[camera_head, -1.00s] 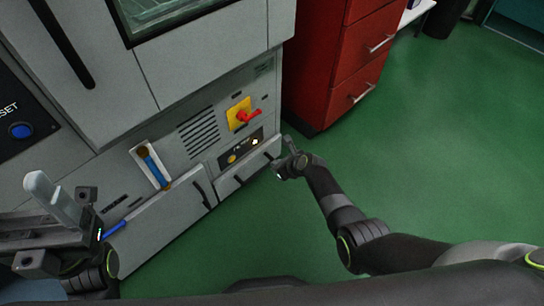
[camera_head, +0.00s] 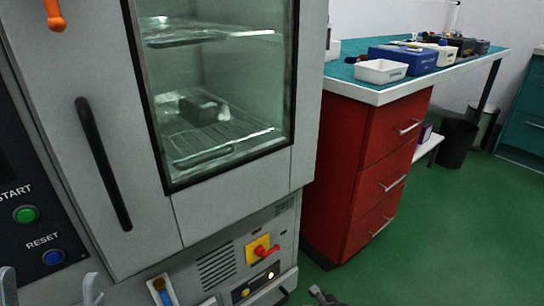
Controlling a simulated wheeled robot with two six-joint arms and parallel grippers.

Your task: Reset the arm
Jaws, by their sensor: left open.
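My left gripper (camera_head: 50,289) shows at the bottom left edge, with its two grey fingertips well apart and nothing seen between them. It is in front of the grey oven cabinet, below the blue RESET button (camera_head: 53,257) and the green START button (camera_head: 26,214). The rest of the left arm is below the frame. Only a small dark tip of my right gripper (camera_head: 321,297) shows at the bottom edge, over the floor by the cabinet. Its jaws cannot be made out.
The grey cabinet (camera_head: 140,215) has a glass window with wire racks and a dark item inside. A red-and-yellow switch (camera_head: 260,250) is low on its front. A red drawer unit (camera_head: 365,170) under a teal-topped bench (camera_head: 480,65) stands to the right. Green floor (camera_head: 470,220) is clear.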

